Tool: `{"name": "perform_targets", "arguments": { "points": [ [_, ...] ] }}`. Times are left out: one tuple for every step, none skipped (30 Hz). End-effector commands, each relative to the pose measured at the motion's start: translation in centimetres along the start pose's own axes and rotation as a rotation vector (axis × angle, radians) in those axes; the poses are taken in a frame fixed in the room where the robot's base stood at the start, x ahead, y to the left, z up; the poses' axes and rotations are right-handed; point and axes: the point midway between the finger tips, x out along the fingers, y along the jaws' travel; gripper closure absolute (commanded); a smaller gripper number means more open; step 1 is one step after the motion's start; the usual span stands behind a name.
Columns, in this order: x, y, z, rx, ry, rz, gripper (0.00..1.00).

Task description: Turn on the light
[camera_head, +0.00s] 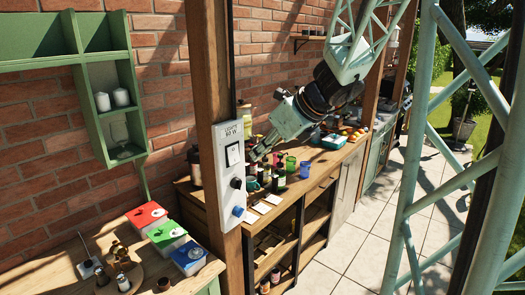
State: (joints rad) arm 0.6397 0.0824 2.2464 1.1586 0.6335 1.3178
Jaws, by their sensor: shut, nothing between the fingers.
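A pale switch panel (229,172) is mounted on the wooden post (209,70) in the middle of the view. Its label seems to read "LIGHTS 60 W". A white rocker switch (233,154) in a dark frame sits below the label. A black knob (236,183) and a blue knob (238,211) are lower on the panel. My gripper (254,154) is shut and empty, just right of the panel at about the height of the rocker. I cannot tell whether it touches the panel. No lamp can be made out, and the switch position is unclear.
Behind my gripper, a wooden bench (321,166) holds bottles, a green cup (291,165) and a blue cup (305,169). At lower left, a table holds red, green and blue boxes (188,257). A green shelf (92,118) hangs on the brick wall. Paved floor lies right.

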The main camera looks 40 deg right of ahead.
Motion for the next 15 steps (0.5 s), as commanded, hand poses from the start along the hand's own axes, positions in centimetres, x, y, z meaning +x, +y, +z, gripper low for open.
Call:
{"name": "perform_targets", "arguments": {
  "points": [
    [0.8,0.0,-0.1,0.000,0.002,0.001,1.00],
    [1.2,0.0,-0.1,0.000,0.002,0.001,1.00],
    [1.6,0.0,-0.1,0.001,0.001,0.001,1.00],
    [2.0,0.1,-0.1,0.000,0.001,0.002,1.00],
    [2.4,0.1,-0.1,0.000,0.001,0.002,1.00],
    [2.8,0.1,-0.1,0.000,0.001,0.002,1.00],
    [3.2,0.0,-0.1,0.000,0.001,0.001,1.00],
    [3.5,0.0,-0.1,0.000,0.001,0.001,1.00],
    [4.0,0.0,-0.1,0.000,0.002,0.001,1.00],
    [4.4,0.0,-0.1,0.001,0.001,0.001,1.00],
    [4.7,0.0,-0.1,0.001,0.001,0.001,1.00],
    [5.2,0.1,-0.1,-0.001,0.001,0.002,1.00],
    [5.6,0.1,-0.1,-0.001,0.001,0.002,1.00],
    [5.8,0.0,0.1,-0.001,0.001,0.001,1.00],
    [6.0,0.0,0.5,-0.002,0.001,0.000,1.00]
  ]
}}
